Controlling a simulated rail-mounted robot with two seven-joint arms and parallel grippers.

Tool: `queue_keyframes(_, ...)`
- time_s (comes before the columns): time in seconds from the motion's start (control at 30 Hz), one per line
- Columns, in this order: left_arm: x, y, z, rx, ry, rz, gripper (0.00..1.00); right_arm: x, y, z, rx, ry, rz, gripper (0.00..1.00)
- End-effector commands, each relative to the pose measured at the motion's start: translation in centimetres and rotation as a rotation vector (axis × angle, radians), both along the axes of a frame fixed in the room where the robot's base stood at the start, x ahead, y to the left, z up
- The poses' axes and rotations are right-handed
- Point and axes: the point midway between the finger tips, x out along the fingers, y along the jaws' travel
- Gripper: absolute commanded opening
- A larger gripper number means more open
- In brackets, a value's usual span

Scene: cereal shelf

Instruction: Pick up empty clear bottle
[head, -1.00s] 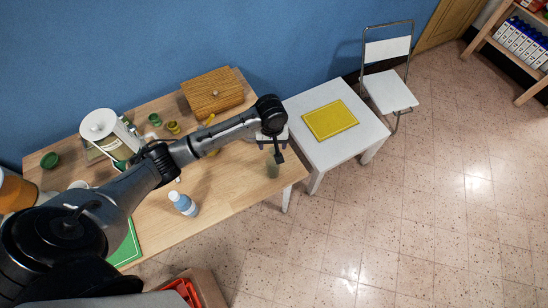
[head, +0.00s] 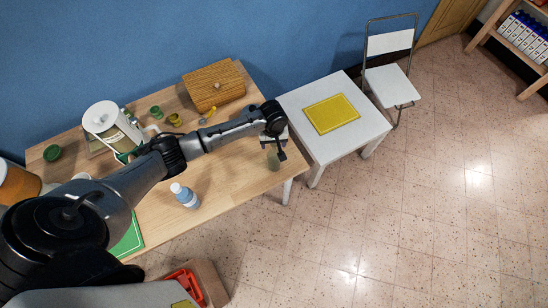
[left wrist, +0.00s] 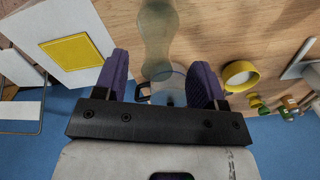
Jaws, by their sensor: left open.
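A clear, see-through bottle (left wrist: 158,35) stands out faintly against the wooden table in the left wrist view, its near end lying between my fingers in the picture. It also shows as a dim greenish shape (head: 273,161) near the table's right end in the head view. My left gripper (left wrist: 160,62) is open, with a purple-padded finger on each side of the bottle's near end. I cannot tell whether either finger touches it. In the head view the left gripper (head: 275,143) is over the table's right end, partly covering the bottle. My right gripper is not in view.
The wooden table (head: 228,175) also holds a blue-white bottle (head: 184,196), a wooden bread box (head: 214,86), small cups and a white canister (head: 104,120). A white side table (head: 318,145) with a yellow board (head: 332,114) stands to the right. Open floor lies in front.

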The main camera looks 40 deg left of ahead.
Motion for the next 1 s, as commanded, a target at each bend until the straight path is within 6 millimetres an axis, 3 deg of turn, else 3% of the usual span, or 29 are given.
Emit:
queue_keyframes(0.23,0.2,-0.2,-3.1,0.001,0.001,0.001,0.64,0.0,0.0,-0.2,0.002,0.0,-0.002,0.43)
queue_keyframes(0.6,0.2,-0.1,-3.7,0.0,-0.001,0.0,0.64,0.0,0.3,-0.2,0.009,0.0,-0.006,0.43)
queue_keyframes(1.0,0.2,-0.1,-3.7,0.0,-0.001,0.0,0.26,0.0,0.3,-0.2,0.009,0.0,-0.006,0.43)
